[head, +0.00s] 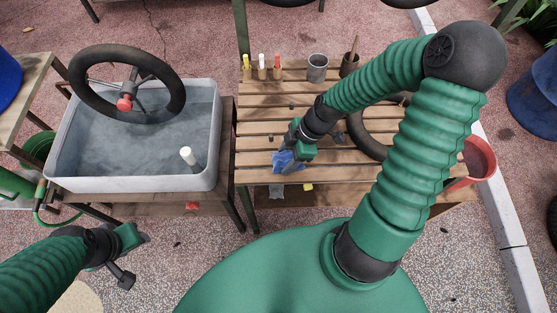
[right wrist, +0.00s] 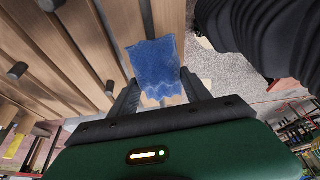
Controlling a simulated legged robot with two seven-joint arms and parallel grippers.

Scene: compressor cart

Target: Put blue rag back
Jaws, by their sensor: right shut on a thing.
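The blue rag (head: 287,161) is at the front left part of the slatted wooden bench (head: 330,178). My right gripper (head: 292,156) is shut on the rag. In the right wrist view the rag (right wrist: 154,66) sticks out between the two dark fingers (right wrist: 154,98), beside the wooden slats. I cannot tell whether the rag touches the bench. My left gripper (head: 130,258) hangs low at the left, in front of the water tub, apart from everything; its fingers are too unclear to tell open from shut.
A grey tub of water (head: 70,180) with a black wheel (head: 85,95) stands left of the bench. Bottles (head: 262,68), a metal cup (head: 317,68) and a dark cup (head: 349,64) line the bench's back. A tyre (head: 362,140) lies at its right, near a red bucket (head: 480,160).

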